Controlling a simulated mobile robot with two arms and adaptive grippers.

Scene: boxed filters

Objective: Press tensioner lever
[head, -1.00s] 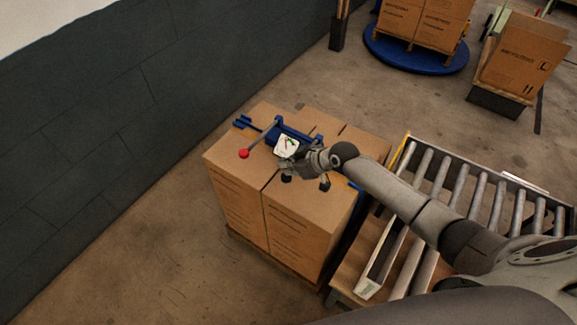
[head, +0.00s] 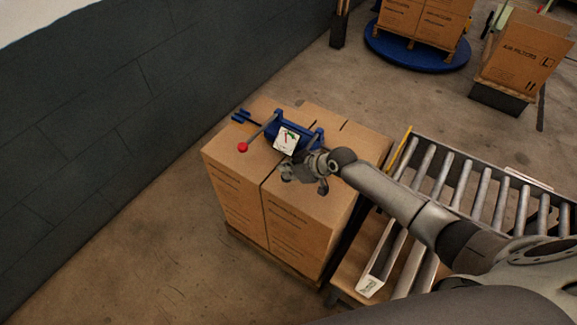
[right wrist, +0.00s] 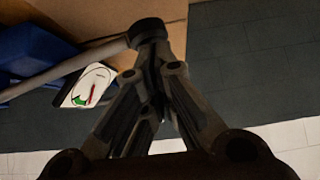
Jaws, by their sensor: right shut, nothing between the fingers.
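The blue tensioner (head: 297,133) sits on top of the stacked cartons. Its lever (head: 260,132) slants down to the left and ends in a red knob (head: 243,147). A white gauge (head: 286,140) with a green arc faces up; in the wrist view the gauge (right wrist: 90,86) also shows a red needle. My right gripper (head: 291,172) is shut and empty above the cartons, just in front of the gauge and to the right of the knob. In the wrist view its fingertips (right wrist: 148,34) cover the lever's far end, and the knob is hidden. My left gripper is not in view.
Brown cartons (head: 290,235) stand on a pallet beside a dark wall (head: 90,130). A roller conveyor (head: 465,185) lies to their right, under my right arm. A blue turntable (head: 385,50) with cartons and a tilted carton (head: 525,58) are at the back.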

